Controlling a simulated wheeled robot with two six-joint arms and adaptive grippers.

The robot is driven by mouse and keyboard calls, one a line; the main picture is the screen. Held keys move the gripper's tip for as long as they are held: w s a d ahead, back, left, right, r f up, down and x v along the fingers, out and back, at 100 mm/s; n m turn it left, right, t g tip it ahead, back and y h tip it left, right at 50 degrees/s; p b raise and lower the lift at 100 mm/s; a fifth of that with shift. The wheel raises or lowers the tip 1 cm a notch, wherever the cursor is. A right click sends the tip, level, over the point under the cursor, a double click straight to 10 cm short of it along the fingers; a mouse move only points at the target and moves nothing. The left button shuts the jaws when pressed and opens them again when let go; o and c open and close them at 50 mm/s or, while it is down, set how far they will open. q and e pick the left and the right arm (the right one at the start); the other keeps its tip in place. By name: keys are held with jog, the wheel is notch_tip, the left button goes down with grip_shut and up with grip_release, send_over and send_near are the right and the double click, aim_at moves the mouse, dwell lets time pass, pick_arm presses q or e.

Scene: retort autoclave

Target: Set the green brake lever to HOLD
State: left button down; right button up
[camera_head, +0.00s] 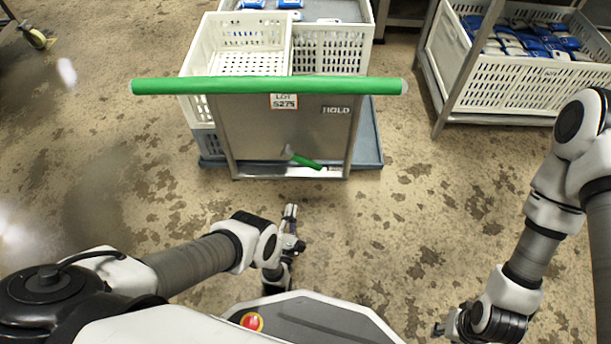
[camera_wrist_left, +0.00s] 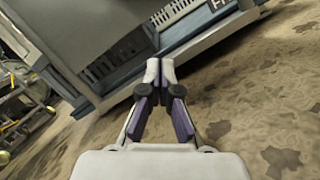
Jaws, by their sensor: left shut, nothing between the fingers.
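The green brake lever (camera_head: 305,160) is low on the front of a grey cart panel (camera_head: 285,128). It slopes down to the right, with its tip near the panel's bottom right. The HOLD label (camera_head: 336,110) is on the upper right of the panel. My left gripper (camera_head: 290,210) is shut and empty, in front of and below the lever, apart from it. In the left wrist view its closed fingertips (camera_wrist_left: 160,64) point at the lower part of the cart; the lever cannot be made out there. My right gripper (camera_head: 438,328) is at the bottom right, far from the lever; its fingers are barely visible.
A long green handlebar (camera_head: 268,86) crosses above the panel. White crates (camera_head: 235,50) stand on the cart behind it. A rack with a white crate (camera_head: 520,85) of blue packs stands at the right. The stained floor (camera_head: 400,220) between my base and the cart is clear.

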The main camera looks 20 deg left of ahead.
aim_at(303, 161)
pick_arm(q)
jog(key=w+r+b, duration=0.3)
jog(key=w+r, duration=0.2)
jog(key=w, duration=0.5)
jog(key=shift+w+d+r, duration=0.15)
jog(key=shift+d+r, duration=0.2)
jog(key=shift+d, duration=0.1)
jog(key=shift+b, duration=0.3)
